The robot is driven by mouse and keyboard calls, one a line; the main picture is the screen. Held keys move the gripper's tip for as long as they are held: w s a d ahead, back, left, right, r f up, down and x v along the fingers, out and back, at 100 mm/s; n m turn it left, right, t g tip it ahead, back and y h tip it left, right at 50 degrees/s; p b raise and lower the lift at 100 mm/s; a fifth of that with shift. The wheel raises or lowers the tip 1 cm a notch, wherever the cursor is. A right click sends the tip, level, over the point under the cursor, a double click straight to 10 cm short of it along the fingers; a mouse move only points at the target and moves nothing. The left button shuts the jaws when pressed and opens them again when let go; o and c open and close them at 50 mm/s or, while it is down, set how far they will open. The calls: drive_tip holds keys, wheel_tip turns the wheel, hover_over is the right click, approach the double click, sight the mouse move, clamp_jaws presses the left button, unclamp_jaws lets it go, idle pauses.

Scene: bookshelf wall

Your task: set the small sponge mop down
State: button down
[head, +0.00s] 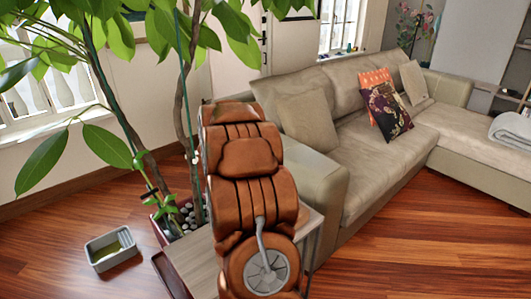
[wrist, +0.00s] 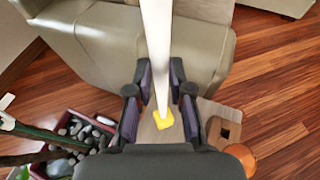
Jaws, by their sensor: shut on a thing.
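The small sponge mop (wrist: 157,50) shows in the wrist view as a white pole with a small yellow sponge end (wrist: 164,119). My gripper (wrist: 161,78) is shut on the pole, with a dark finger on each side. The pole runs from the top edge of the wrist view down to the sponge end. The sponge end appears over a pale wooden side table (wrist: 205,112); I cannot tell whether it touches the top. The side table also shows in the head view (head: 190,268). The mop and my gripper cannot be made out in the head view.
A beige sofa (head: 365,165) stands beside the table. A potted plant (head: 185,215) with stones is close on the left, its leaves overhanging. A grey tray (head: 92,248) sits on the floor further left. A brown block (wrist: 224,130) shows at the table's right. Wooden floor (head: 420,255) is clear at right.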

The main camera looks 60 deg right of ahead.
drive_tip(key=shift+f, duration=0.65)
drive_tip(key=c, duration=1.1)
unclamp_jaws()
drive_tip(key=shift+o, duration=0.2)
drive_tip(key=shift+r, duration=0.15)
drive_tip(key=b+v, duration=0.1)
drive_tip(key=v, duration=1.1)
